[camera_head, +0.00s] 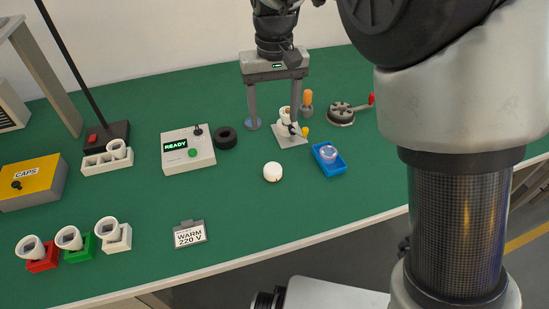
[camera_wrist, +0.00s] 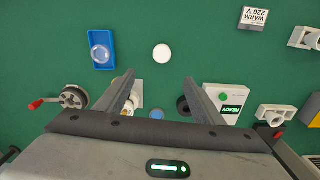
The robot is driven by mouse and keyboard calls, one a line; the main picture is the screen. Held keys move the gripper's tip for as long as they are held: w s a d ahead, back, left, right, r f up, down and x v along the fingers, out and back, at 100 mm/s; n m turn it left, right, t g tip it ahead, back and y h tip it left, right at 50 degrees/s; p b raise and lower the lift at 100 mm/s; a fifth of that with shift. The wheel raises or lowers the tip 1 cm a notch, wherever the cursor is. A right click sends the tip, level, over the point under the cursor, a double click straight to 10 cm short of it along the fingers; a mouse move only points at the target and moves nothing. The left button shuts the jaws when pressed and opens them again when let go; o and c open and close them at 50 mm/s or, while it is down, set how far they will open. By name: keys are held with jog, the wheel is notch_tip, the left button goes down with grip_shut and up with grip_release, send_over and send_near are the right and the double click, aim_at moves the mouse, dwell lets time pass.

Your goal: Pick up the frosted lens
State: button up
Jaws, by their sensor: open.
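A round white disc (camera_head: 272,172), which looks like the frosted lens, lies flat on the green bench; in the wrist view it shows as a plain white circle (camera_wrist: 161,54). A clear, bluish lens (camera_head: 329,154) sits in a blue tray (camera_head: 325,167) to its right. My gripper (camera_head: 272,126) points down, open and empty, above the bench behind the white disc. In the wrist view the disc is beyond the fingertips (camera_wrist: 159,80), roughly centred between them. A blue disc (camera_head: 253,125) lies near the left finger in the head view.
A white lamp socket on a plate (camera_head: 291,141) stands close to the right finger. A black ring (camera_head: 226,138) and the READY box (camera_head: 188,157) are to the left. A round fixture with a red handle (camera_head: 341,114) is right. Bench around the white disc is clear.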

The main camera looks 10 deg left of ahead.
notch_tip(320, 180, down, 13)
jog(key=b, duration=0.2)
jog(key=shift+a+r+b, duration=0.1)
jog(key=shift+r+b, duration=0.1)
jog(key=shift+b, duration=0.15)
jog(key=f, duration=0.1)
jog(key=f+b, duration=0.1)
jog(key=f, duration=0.3)
jog(key=shift+s+f+b, duration=0.1)
jog(key=shift+s+b, duration=0.2)
jog(key=shift+s, duration=0.1)
jog(key=c, duration=1.1)
notch_tip(320, 180, up, 10)
jog(key=p, duration=0.3)
notch_tip(320, 180, up, 5)
jog(key=p, duration=0.3)
send_over(273, 168)
jog(key=shift+f, duration=0.15)
